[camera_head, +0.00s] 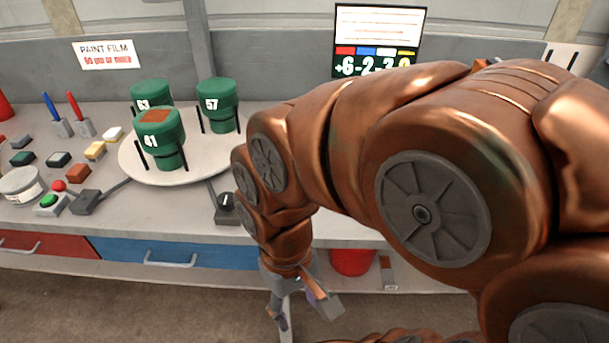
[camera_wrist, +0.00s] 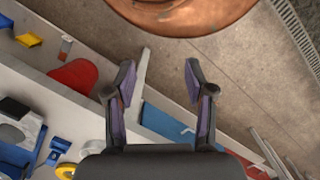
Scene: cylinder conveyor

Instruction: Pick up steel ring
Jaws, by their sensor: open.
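I cannot make out a steel ring for certain in either view. In the head view my gripper (camera_head: 302,312) hangs in front of the bench, below the edge of its top, partly hidden by my copper arm. In the wrist view the two fingers of my gripper (camera_wrist: 158,82) stand wide apart with nothing between them. Floor and a blue drawer front show beyond the fingers. My arm covers much of the right half of the head view, so the bench top there is hidden.
A white round tray (camera_head: 205,160) holds green numbered cylinders (camera_head: 168,150). Small coloured blocks and buttons, and a round grey container (camera_head: 20,186), crowd the bench's left. A red bucket (camera_head: 352,262) stands below the bench top. Open floor (camera_head: 120,310) lies in front.

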